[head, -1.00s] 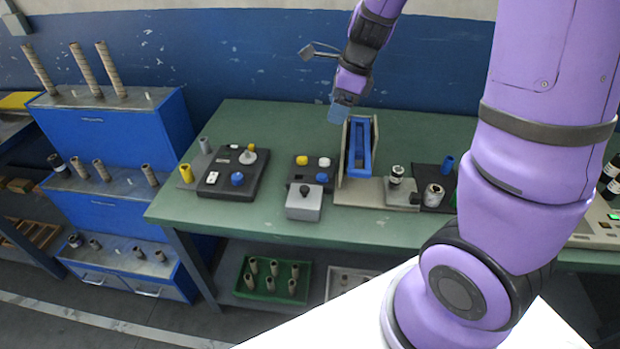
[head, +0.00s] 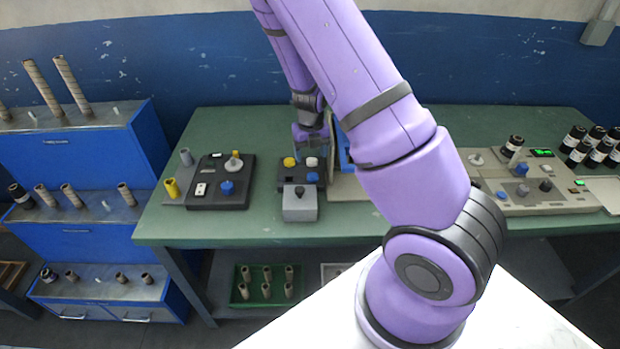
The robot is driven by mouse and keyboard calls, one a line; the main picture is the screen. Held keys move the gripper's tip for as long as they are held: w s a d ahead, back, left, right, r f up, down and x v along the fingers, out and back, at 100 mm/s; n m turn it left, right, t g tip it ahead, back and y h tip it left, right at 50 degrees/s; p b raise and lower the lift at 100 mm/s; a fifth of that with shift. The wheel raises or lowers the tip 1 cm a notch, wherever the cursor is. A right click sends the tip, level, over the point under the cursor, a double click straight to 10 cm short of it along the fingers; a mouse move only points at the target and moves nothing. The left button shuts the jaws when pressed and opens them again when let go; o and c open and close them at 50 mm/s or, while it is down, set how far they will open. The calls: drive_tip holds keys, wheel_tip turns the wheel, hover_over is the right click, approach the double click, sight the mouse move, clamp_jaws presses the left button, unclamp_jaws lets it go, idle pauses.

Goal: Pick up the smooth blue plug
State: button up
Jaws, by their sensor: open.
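A small blue plug (head: 312,177) sits on a dark board (head: 286,180) at the middle of the green table, near a yellow plug (head: 290,162) and a white plug (head: 312,162). My gripper (head: 311,155) is open and points down just above the back of this board, over the yellow and white plugs. It is apart from the blue plug, which lies nearer the camera. A second blue knob (head: 227,187) sits on a larger black panel to the left. The picture is too small to tell surface smoothness.
A grey box with a black knob (head: 299,205) stands in front of the board. A blue frame (head: 343,150) stands close on the right, partly behind my arm. A control panel (head: 540,204) and dark bottles (head: 578,150) are farther right. Blue shelves with tubes (head: 80,222) stand left.

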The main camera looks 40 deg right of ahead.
sight(313, 175)
wheel_tip(313, 175, down, 4)
drive_tip(key=shift+r, duration=0.1)
drive_tip(key=f, duration=0.2)
drive_tip(key=d+f, duration=0.1)
drive_tip(key=f, duration=0.1)
drive_tip(key=shift+f, duration=0.25)
drive_tip(key=shift+a+f, duration=0.1)
drive_tip(key=shift+f, duration=0.3)
drive_tip(key=c, duration=1)
drive_tip(key=shift+r, duration=0.1)
